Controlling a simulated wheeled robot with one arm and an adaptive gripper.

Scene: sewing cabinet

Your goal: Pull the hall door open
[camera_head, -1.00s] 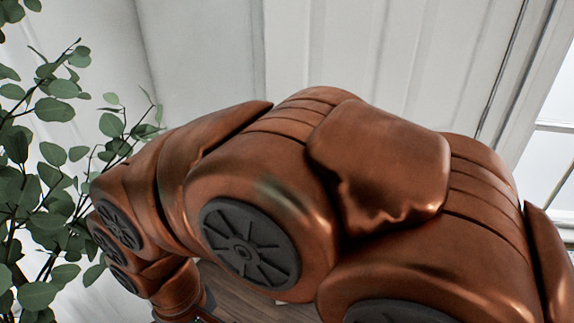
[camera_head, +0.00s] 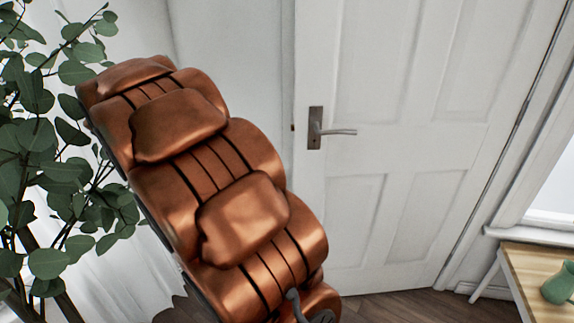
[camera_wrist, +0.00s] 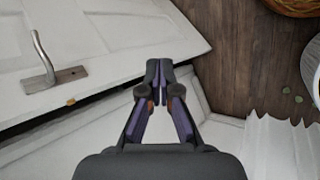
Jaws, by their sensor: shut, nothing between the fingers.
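The white panelled hall door (camera_head: 400,150) stands at centre right in the head view. Its grey lever handle (camera_head: 335,131) on a dark plate is near the door's left edge, with a small latch showing on that edge.
A leafy plant (camera_head: 50,150) stands at left before a white curtain (camera_wrist: 285,145). A wooden table (camera_head: 540,270) with a green jug (camera_head: 560,285) is at lower right. Bare wooden floor (camera_wrist: 235,50) lies beyond the gripper; a basket (camera_wrist: 295,6) sits at its far right.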

